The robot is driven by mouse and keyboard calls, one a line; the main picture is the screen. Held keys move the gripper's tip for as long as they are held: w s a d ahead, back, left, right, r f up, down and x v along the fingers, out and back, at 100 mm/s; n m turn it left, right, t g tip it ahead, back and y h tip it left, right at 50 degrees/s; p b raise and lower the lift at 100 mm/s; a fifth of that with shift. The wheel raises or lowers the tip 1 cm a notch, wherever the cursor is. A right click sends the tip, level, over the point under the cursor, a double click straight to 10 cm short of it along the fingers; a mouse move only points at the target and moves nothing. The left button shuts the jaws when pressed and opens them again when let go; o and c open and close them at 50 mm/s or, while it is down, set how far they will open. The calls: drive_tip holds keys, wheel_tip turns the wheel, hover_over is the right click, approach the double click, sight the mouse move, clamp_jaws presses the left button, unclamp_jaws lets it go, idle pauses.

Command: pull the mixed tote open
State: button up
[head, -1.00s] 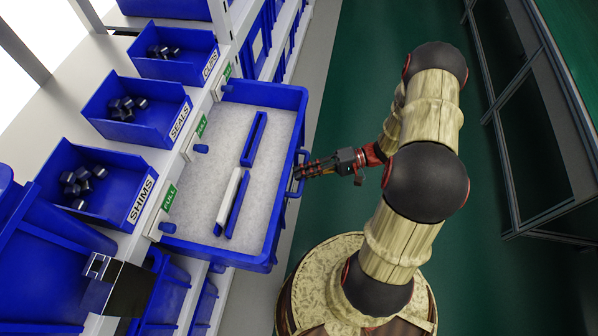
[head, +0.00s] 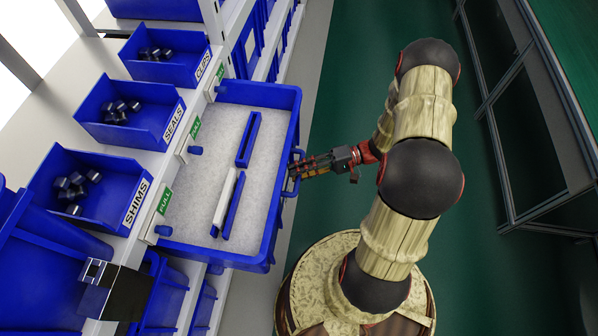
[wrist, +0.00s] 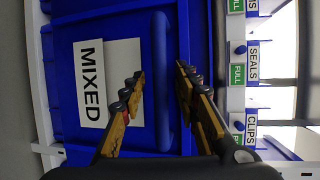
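The mixed tote (head: 285,130) is a blue tray drawn well out from the shelf, its pale inside showing. Its front carries a white MIXED label (wrist: 92,85) in the wrist view. Its blue handle bar (wrist: 160,75) runs up and down in that view and shows at the tote's outer side (head: 291,188) in the head view. My gripper (head: 294,167) is at the handle with its fingers spread. In the wrist view my gripper (wrist: 159,78) has one finger on each side of the bar, with gaps visible. Whether the fingertips still reach around the bar is unclear.
Blue bins marked SHIMS (head: 75,165), SEALS (head: 105,100) and CLIPS (head: 150,65) hold dark parts on the shelf. Inside the tote lie blue strips (head: 249,140) and a white bar (head: 224,196). A dark-framed cabinet (head: 530,130) stands right; green floor (head: 345,60) between is clear.

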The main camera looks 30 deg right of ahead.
drive_tip(key=v, duration=1.2)
